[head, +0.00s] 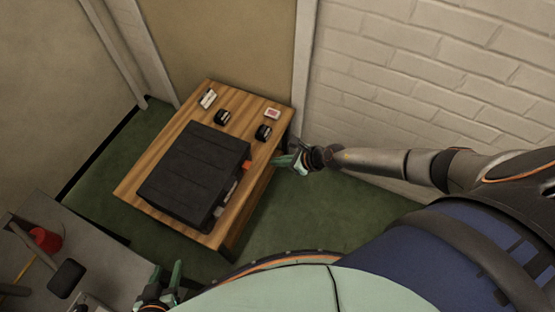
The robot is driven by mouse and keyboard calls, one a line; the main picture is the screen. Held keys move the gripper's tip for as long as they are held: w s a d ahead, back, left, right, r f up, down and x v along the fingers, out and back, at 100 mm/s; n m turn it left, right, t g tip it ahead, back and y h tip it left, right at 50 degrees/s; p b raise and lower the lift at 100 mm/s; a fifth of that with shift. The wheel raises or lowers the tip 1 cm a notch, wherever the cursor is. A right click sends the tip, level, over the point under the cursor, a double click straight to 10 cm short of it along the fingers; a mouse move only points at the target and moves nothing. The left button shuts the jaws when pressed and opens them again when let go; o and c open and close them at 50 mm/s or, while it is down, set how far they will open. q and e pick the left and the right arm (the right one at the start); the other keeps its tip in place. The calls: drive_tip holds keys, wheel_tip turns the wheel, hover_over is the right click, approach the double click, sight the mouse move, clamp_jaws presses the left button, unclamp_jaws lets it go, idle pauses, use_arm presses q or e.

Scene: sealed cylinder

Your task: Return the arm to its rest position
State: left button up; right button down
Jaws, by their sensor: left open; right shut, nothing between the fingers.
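My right gripper (284,161) is shut and empty. It hangs beside the right edge of the wooden table (142,180), with its arm reaching in from the right. My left gripper (167,275) is at the bottom of the view, open and empty, next to the grey surface; most of its arm is out of view. Two short black cylinders with light bands stand on the table, one near the back middle (222,117) and one near the right edge (263,132), close to my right gripper but apart from it.
A large black case (193,172) covers much of the table, with small orange and pale items along its right side. A white item (207,99) and a red-and-white item (272,113) lie behind. A grey surface (95,260) at lower left holds a red container (45,240). A brick wall (440,80) stands right.

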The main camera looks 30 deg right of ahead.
idle(0.3)
drive_tip(key=s+a+r+m+t+p, duration=0.1)
drive_tip(key=s+a+r+m+t, duration=0.15)
drive_tip(key=a+m, duration=0.45)
drive_tip(key=s+a+r+m+t, duration=0.1)
drive_tip(key=s+a+r+m, duration=0.25)
drive_tip(key=m, duration=0.55)
drive_tip(key=s+d+m+g+h, duration=0.1)
drive_tip(key=s+m, duration=0.4)
drive_tip(key=m, duration=0.7)
drive_tip(key=s+d+r+m+h+p, duration=0.1)
drive_tip(key=s+d+m, duration=0.3)
drive_tip(key=m, duration=0.9)
drive_tip(key=shift+s+d+r+m+g+h, duration=0.2)
drive_tip(key=shift+s+d+m+g+h, duration=0.15)
drive_tip(key=shift+s+h, duration=0.65)
drive_tip(key=shift+s, duration=0.2)
